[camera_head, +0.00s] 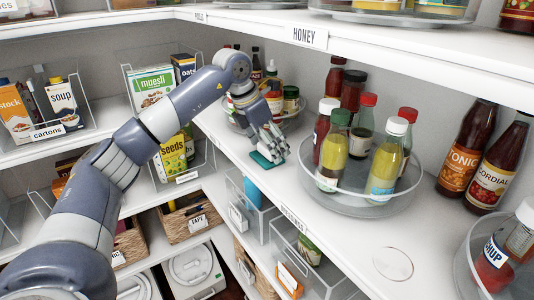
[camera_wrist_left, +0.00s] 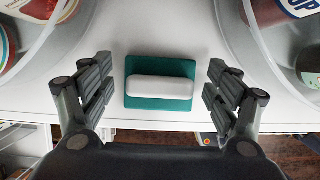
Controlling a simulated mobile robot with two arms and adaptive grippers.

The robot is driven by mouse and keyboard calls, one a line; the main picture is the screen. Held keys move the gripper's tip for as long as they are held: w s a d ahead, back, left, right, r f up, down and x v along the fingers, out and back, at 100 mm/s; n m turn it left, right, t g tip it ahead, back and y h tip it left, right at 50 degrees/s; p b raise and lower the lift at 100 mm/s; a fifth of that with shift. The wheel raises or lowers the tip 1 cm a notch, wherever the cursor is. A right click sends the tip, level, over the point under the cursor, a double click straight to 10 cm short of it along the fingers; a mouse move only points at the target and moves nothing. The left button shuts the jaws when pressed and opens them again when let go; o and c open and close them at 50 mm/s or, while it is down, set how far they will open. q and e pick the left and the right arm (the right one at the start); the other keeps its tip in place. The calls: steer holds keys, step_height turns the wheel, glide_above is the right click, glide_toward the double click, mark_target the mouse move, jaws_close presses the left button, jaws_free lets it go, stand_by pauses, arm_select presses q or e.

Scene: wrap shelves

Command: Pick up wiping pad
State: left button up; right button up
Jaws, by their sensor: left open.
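The wiping pad (camera_wrist_left: 160,101) is a teal rectangle with a white rounded handle on top. In the left wrist view it lies flat on the white shelf, between the fingers of my left gripper (camera_wrist_left: 160,95). The gripper is open, with a finger on either side and visible gaps to the pad. In the head view my left gripper (camera_head: 268,150) reaches down to the shelf. Only part of the teal pad (camera_head: 262,160) shows there, near the shelf's front edge. My right gripper is not in view.
A clear turntable (camera_head: 312,195) with several bottles stands right of the gripper. Another turntable (camera_head: 297,120) with jars and bottles stands behind it. A bare stretch of shelf (camera_head: 345,235) lies toward the front right.

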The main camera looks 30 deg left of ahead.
arm_select(q)
steer(key=shift+c, duration=1)
steer(key=shift+s, duration=0.15)
steer(key=c, duration=0.9)
steer(key=shift+r, duration=0.1)
steer(key=shift+c, duration=0.2)
steer(key=shift+r+b, duration=0.55)
steer(key=shift+r, duration=0.2)
steer(key=shift+r+b, duration=0.5)
steer(key=shift+r, duration=0.45)
steer(key=s+a+b, duration=0.3)
steer(key=s, duration=0.5)
steer(key=s+a+b, duration=0.3)
steer(key=s+a, duration=0.1)
steer(key=s, duration=0.4)
steer(key=shift+s+b, duration=0.2)
steer(key=shift+b, duration=0.1)
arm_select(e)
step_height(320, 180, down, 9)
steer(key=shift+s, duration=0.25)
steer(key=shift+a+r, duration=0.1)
